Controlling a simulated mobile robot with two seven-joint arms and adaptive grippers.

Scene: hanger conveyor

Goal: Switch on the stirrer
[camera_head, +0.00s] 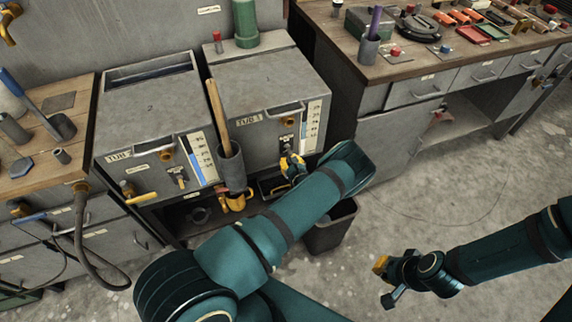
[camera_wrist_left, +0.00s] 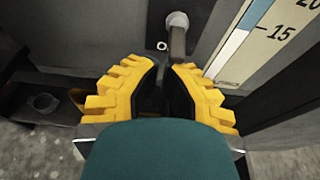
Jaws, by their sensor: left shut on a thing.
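Two grey tanks with level scales stand side by side. The right tank (camera_head: 268,92) bears a tag (camera_head: 246,121), and a small lever (camera_head: 288,139) sits on its front. My left gripper (camera_head: 292,164) is at that front, shut on the lever's lower end. In the left wrist view the dark lever (camera_wrist_left: 177,45) hangs from a round grey pivot and runs down between the yellow fingers (camera_wrist_left: 163,92). The left tank (camera_head: 155,112) has a similar lever (camera_head: 179,177). No part is clearly marked as the stirrer's switch. My right gripper (camera_head: 388,281) is over the floor, apart from everything; its finger gap is unclear.
A holder (camera_head: 232,168) with a wooden stick stands between the tank fronts. A yellow-handled tap (camera_head: 140,198) juts from the left tank. A dark bin (camera_head: 331,228) stands below my left forearm. A workbench (camera_head: 340,38) is at right; open floor lies in front.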

